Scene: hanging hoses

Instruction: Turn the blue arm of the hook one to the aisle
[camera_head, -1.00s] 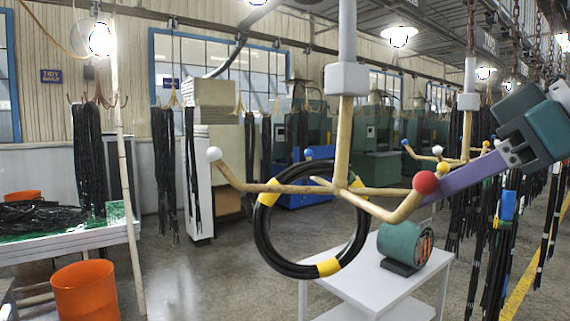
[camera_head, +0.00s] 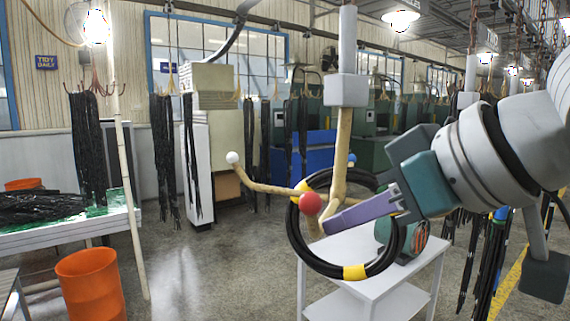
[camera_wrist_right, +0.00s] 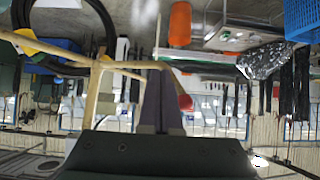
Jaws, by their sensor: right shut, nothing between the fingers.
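The near hook (camera_head: 343,130) hangs from a grey post, with wooden arms tipped by balls. Its white ball (camera_head: 232,157) points left and its red ball (camera_head: 310,203) points toward me. The blue ball (camera_head: 350,159) shows small at the back, partly behind the stem. A black hose ring with yellow bands (camera_head: 296,240) hangs on the hook. My right gripper (camera_head: 327,226) is shut and empty, its purple fingers against or very close to the red-tipped arm. In the right wrist view the fingers (camera_wrist_right: 161,100) are beside the red ball (camera_wrist_right: 185,103). My left gripper is out of view.
A white cart (camera_head: 340,292) with a green drum-like object (camera_head: 412,240) stands below the ring. Dark hoses (camera_head: 490,260) hang at the right. An orange bin (camera_head: 92,287) and a table with hoses (camera_head: 60,230) are at the left. The floor between is clear.

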